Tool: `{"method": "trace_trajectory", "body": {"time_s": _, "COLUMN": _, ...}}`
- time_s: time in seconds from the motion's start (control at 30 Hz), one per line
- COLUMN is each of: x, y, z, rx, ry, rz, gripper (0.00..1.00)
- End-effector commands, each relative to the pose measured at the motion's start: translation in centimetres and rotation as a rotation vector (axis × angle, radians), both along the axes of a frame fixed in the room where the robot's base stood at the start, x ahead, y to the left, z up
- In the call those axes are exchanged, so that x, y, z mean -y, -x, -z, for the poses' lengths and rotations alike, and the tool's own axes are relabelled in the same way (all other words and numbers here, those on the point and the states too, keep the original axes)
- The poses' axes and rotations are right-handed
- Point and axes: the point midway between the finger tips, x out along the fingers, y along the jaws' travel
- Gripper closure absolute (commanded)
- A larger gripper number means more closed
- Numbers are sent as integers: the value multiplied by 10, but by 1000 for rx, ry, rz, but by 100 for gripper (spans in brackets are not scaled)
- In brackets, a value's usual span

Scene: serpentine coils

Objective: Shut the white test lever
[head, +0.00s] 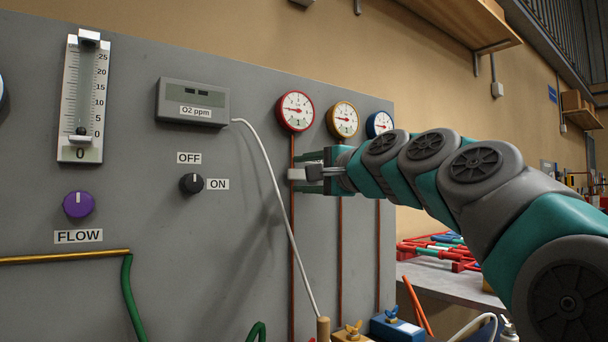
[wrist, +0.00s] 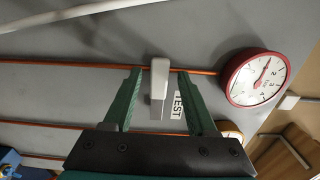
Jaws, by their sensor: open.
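The white test lever (wrist: 160,76) lies across the copper pipe in the wrist view, square to it. In the head view its white end (head: 296,174) shows at the pipe under the red-rimmed gauge. My gripper (wrist: 159,86) is open, with one green finger on each side of the lever and a visible gap on both sides. The TEST label (wrist: 178,106) is partly hidden by the right finger. In the head view my gripper (head: 318,173) is up close to the panel, and its fingers hide part of the lever.
The red-rimmed gauge (head: 296,111) is just above my gripper, with yellow (head: 342,119) and blue (head: 379,124) gauges to the right. A white cable (head: 272,185) hangs to the left from the O2 meter (head: 192,102).

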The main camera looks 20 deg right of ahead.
Motion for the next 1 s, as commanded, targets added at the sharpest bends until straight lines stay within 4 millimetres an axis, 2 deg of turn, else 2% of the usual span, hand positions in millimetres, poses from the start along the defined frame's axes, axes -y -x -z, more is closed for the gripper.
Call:
{"method": "trace_trajectory", "body": {"time_s": 0.27, "x": 1, "y": 4, "z": 0, "rx": 0, "ry": 1, "rz": 0, "gripper": 43}}
{"method": "trace_trajectory", "body": {"time_s": 0.47, "x": 8, "y": 25, "z": 1, "rx": 1, "ry": 0, "rz": 0, "gripper": 43}}
{"method": "trace_trajectory", "body": {"time_s": 0.73, "x": 22, "y": 66, "z": 0, "rx": 2, "ry": 0, "rz": 2, "gripper": 43}}
{"method": "trace_trajectory", "body": {"time_s": 0.83, "x": 24, "y": 73, "z": 0, "rx": 1, "ry": 1, "rz": 1, "gripper": 43}}
{"method": "trace_trajectory", "body": {"time_s": 1.0, "x": 24, "y": 74, "z": 0, "rx": 0, "ry": 0, "rz": 1, "gripper": 43}}
